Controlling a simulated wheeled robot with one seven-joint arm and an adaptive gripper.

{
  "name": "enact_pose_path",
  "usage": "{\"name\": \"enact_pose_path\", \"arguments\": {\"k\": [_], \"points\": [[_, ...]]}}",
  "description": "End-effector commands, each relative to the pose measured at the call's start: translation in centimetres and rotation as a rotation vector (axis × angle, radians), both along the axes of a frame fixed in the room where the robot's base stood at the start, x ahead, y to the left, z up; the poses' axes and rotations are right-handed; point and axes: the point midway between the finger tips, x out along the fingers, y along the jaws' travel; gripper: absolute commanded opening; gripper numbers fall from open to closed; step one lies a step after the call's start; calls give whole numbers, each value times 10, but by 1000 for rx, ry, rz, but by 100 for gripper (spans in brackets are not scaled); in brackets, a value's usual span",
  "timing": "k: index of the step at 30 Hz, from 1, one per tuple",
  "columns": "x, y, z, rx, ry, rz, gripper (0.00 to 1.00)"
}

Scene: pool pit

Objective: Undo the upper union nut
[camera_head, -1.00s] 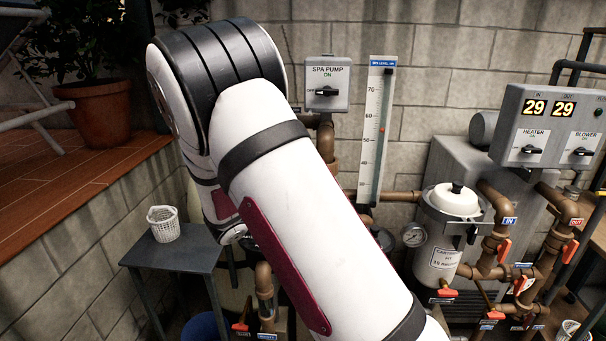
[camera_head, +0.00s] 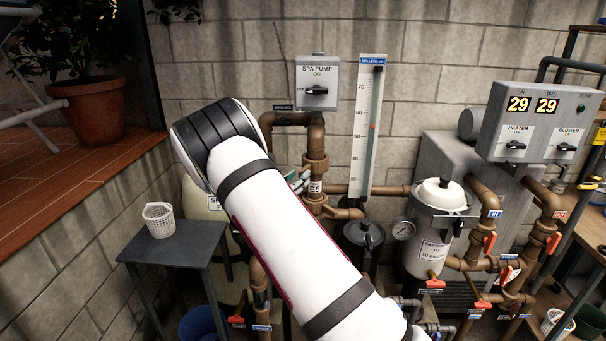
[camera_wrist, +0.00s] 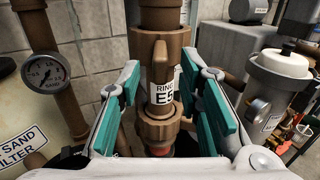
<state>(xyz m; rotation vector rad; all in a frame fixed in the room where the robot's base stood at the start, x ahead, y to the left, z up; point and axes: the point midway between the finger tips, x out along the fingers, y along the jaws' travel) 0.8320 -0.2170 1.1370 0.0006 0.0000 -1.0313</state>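A vertical brown pipe stands on the back wall with a wide brown collar, apparently the upper union nut (camera_head: 316,165), above a white tag reading E5 (camera_head: 315,188). In the wrist view the collar (camera_wrist: 178,48) is at the top, with the "RING E5" tag (camera_wrist: 163,93) below it and a lower lugged collar (camera_wrist: 158,130) under that. My gripper (camera_wrist: 162,82) is open, its teal-padded fingers on either side of the tagged section. I see no clear contact. In the head view my gripper (camera_head: 300,181) is partly hidden by my arm.
The spa pump switch box (camera_head: 317,83) is above, and a level gauge (camera_head: 368,125) stands close to the pipe's right. A white canister (camera_head: 430,235) and more pipework are further right. A small table (camera_head: 180,245) with a white basket (camera_head: 159,220) is at the left.

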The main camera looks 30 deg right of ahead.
Motion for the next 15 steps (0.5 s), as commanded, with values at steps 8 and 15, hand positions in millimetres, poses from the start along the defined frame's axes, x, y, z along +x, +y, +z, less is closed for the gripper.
{"name": "enact_pose_path", "arguments": {"k": [8,15], "points": [[16,-27,0,-1,1,-1,32],[18,-30,0,0,0,0,32]]}}
